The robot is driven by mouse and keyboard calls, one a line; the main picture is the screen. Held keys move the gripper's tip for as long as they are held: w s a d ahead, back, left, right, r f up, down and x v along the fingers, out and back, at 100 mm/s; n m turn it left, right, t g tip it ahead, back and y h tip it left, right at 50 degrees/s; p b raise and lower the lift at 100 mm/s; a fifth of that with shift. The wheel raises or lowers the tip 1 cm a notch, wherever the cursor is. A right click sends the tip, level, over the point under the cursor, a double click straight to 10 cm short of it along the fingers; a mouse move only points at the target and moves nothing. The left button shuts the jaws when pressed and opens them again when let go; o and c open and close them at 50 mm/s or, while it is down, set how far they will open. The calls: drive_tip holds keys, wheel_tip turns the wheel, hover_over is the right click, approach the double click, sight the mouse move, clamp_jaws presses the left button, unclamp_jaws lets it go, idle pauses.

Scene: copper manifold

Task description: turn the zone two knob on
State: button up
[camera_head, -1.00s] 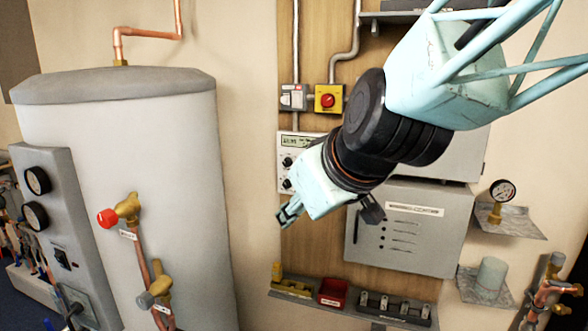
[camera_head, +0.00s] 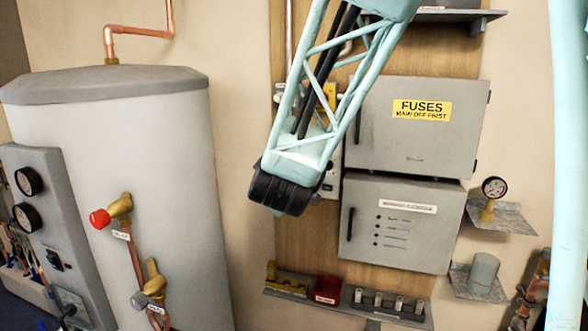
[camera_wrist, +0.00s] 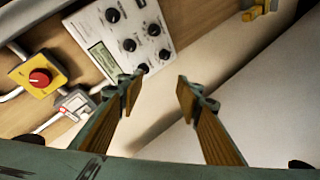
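The white control panel (camera_wrist: 140,12) with a display (camera_wrist: 104,60) and several black knobs (camera_wrist: 129,45) shows in the wrist view, upper middle. The knob labels are too small to read, so I cannot tell which is zone two. My gripper (camera_wrist: 158,85) is open and empty, its two fingers apart in front of the panel's lower edge. One black knob (camera_wrist: 143,68) shows close to the left fingertip; I cannot tell whether they touch. In the head view my arm covers most of the panel (camera_head: 331,181) and the gripper is hidden.
A yellow box with a red button (camera_wrist: 38,77) sits beside the panel. The fuse box (camera_head: 415,125) and a lower grey box (camera_head: 400,222) hang to the right. A shelf with a red bin (camera_head: 327,290) is below. A large tank (camera_head: 165,170) stands left.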

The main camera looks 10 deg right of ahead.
drive_tip(key=shift+w+d+f+n+t+h, duration=0.4)
drive_tip(key=shift+w+f+n+h, duration=0.2)
drive_tip(key=shift+h, duration=0.6)
drive_tip(key=shift+w+d+f+n+t+h, duration=0.35)
drive_tip(key=shift+w+d+n+h, duration=0.3)
drive_tip(key=shift+h, duration=0.55)
drive_tip(key=shift+w+d+f+n+t+h, duration=0.45)
drive_tip(key=shift+w+h, duration=0.3)
drive_tip(key=shift+h, duration=0.45)
drive_tip(key=shift+a, duration=0.1)
drive_tip(key=shift+w, duration=0.15)
drive_tip(key=b+x, duration=0.1)
drive_tip(key=x, duration=1.2)
drive_tip(key=shift+w+d+f, duration=0.2)
